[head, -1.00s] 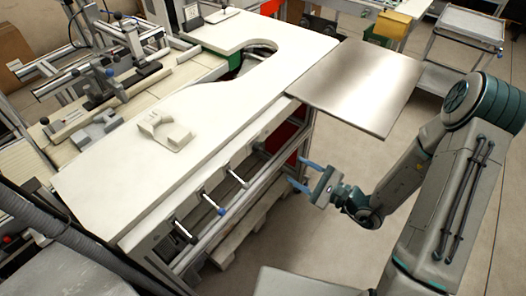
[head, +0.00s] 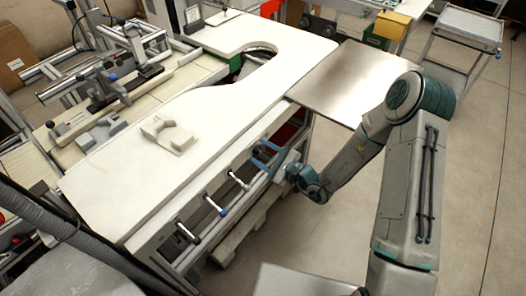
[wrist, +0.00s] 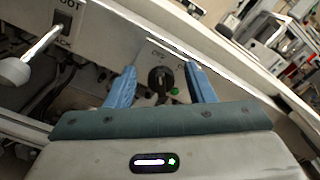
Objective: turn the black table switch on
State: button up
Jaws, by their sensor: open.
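The black table switch (wrist: 158,79) is a round knob on a light panel plate on the table's front side, seen in the wrist view. A small green button or lamp (wrist: 175,91) sits beside it at lower right. My gripper (wrist: 160,68) is open, with one blue finger on each side of the switch in the picture. I cannot tell whether the fingers touch the panel. In the head view my gripper (head: 259,155) is at the front side of the white table (head: 225,105), near its right end. The switch cannot be made out there.
A white lever knob (wrist: 14,71) is close at left in the wrist view. A metal plate (head: 345,82) adjoins the table.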

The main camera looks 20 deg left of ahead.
jog(key=c, duration=1)
jog(key=shift+o, duration=0.2)
